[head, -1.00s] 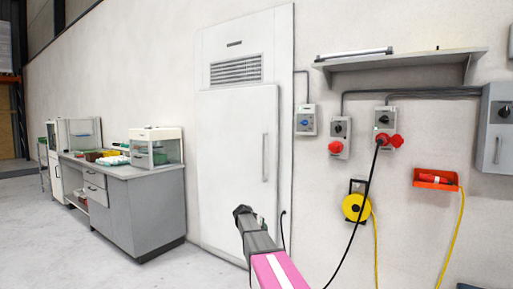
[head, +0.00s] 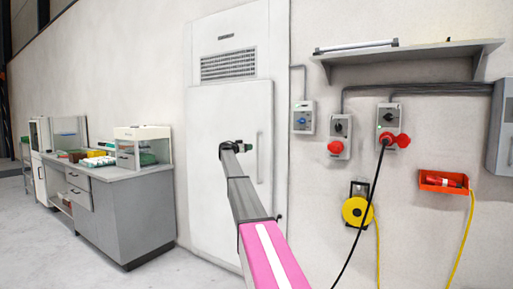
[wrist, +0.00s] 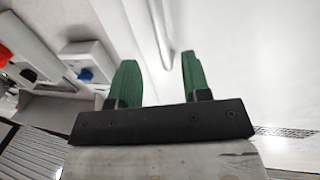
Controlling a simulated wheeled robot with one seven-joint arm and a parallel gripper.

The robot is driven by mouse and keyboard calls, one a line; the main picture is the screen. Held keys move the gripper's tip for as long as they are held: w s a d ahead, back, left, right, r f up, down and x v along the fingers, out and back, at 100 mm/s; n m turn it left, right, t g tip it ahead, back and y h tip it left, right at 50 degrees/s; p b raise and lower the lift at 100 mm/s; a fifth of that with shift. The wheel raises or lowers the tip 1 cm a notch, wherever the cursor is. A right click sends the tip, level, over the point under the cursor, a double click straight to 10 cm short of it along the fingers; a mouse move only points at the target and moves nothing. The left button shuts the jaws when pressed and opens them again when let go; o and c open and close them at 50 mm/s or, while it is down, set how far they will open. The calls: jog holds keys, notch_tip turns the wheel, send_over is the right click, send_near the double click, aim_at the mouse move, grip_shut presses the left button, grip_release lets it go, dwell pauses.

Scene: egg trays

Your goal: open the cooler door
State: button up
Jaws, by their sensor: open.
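The cooler door (head: 215,125) is a tall white panel in the wall, shut in its frame, with a vent grille above it. Its handle (head: 259,160) is a slim vertical bar near the right edge. My gripper (head: 246,147) is in front of the door, just left of the handle in the head view. In the wrist view my gripper (wrist: 158,66) has its two green fingers apart and empty. The handle (wrist: 160,30) runs into the gap between them in that picture. I cannot tell whether the handle is inside the jaws or beyond them.
A grey workbench (head: 115,205) with boxes and a white cabinet stands at left. Switch boxes (head: 339,135), a shelf (head: 415,57), a yellow cable reel (head: 355,210) and hanging cables are on the wall at right. Free floor (head: 160,275) lies in front of the bench.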

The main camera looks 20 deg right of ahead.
jog(key=x, duration=0.9)
jog(key=shift+d, duration=0.3)
jog(key=shift+w, duration=0.1)
grip_shut()
